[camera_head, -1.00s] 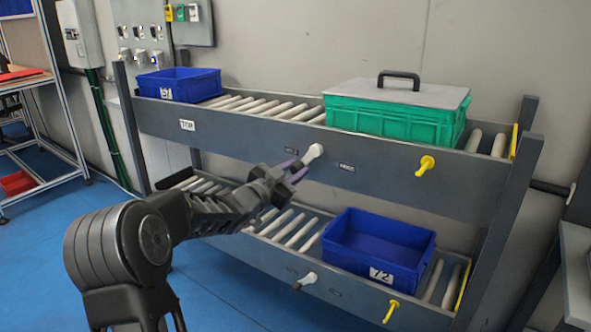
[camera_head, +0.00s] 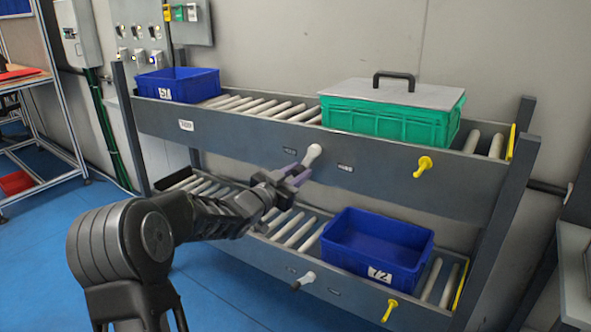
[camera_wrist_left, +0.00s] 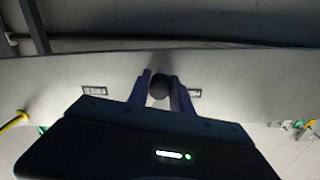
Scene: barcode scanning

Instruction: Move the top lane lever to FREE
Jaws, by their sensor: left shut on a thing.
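The top lane lever (camera_head: 313,153) is a short white shaft on the front face of the upper rail, between two small labels. My left gripper (camera_head: 297,175) is at its outer end, coming from the lower left. In the left wrist view, the purple fingers (camera_wrist_left: 160,95) are on both sides of the lever's dark round knob (camera_wrist_left: 159,88), and the gripper is shut on it. A label shows on each side there, too small to read surely. The lever's end is partly hidden by the fingers in the head view. My right gripper is not in view.
The upper lane holds a blue bin (camera_head: 178,84) and a green lidded crate (camera_head: 390,112). A yellow handle (camera_head: 424,166) sticks out right of the lever. The lower lane has a blue bin (camera_head: 375,247), its own white lever (camera_head: 308,278) and a yellow handle (camera_head: 390,309).

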